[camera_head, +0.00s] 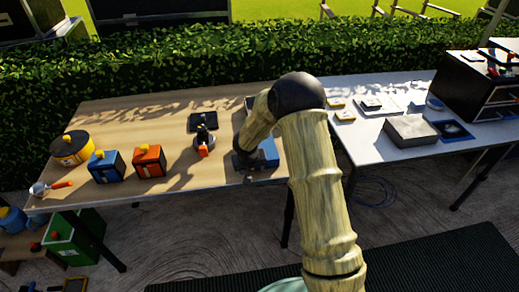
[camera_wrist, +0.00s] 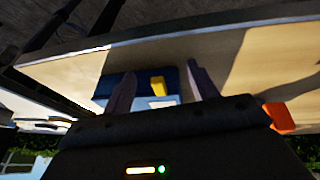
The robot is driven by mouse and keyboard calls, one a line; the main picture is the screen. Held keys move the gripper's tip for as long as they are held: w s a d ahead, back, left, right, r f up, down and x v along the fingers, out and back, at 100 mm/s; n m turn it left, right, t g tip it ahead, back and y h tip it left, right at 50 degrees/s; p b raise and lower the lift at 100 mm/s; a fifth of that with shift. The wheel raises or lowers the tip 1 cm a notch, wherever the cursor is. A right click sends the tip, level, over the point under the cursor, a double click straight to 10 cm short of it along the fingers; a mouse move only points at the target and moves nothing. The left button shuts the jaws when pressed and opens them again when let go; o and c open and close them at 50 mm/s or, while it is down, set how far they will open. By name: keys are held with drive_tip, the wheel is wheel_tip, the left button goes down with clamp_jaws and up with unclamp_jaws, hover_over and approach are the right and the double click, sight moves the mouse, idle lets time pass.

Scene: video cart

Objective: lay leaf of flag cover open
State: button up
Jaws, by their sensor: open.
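A blue piece with a yellow tab (camera_wrist: 157,86) and a pale panel lies on the wooden table, between and beyond my fingers in the wrist view. It looks like the flag cover, but I cannot tell its leaf from its body. In the head view a blue piece (camera_head: 268,155) shows near the table's front edge, partly hidden by my arm. My gripper (camera_wrist: 161,72) is open, with its two dark fingers apart and nothing clearly held. In the head view my gripper (camera_head: 243,161) is low over the table, just left of the blue piece. Contact cannot be made out.
An orange-handled item (camera_head: 203,146) stands close left of my gripper. Further left are an orange box (camera_head: 149,163), a blue box (camera_head: 106,168) and a yellow-black round pot (camera_head: 72,149). A dark pad (camera_head: 202,121) lies behind. A white table (camera_head: 372,150) with a grey box adjoins right.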

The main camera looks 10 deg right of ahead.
drive_tip(key=shift+f+b, duration=0.35)
drive_tip(key=shift+b, duration=0.15)
idle(0.9)
idle(0.7)
drive_tip(key=c, duration=1.3)
drive_tip(key=shift+o, duration=0.2)
drive_tip(key=shift+d+r+y+p, duration=0.1)
drive_tip(key=shift+r+y+p, duration=0.85)
drive_tip(key=shift+p, duration=0.7)
drive_tip(key=shift+r, duration=0.15)
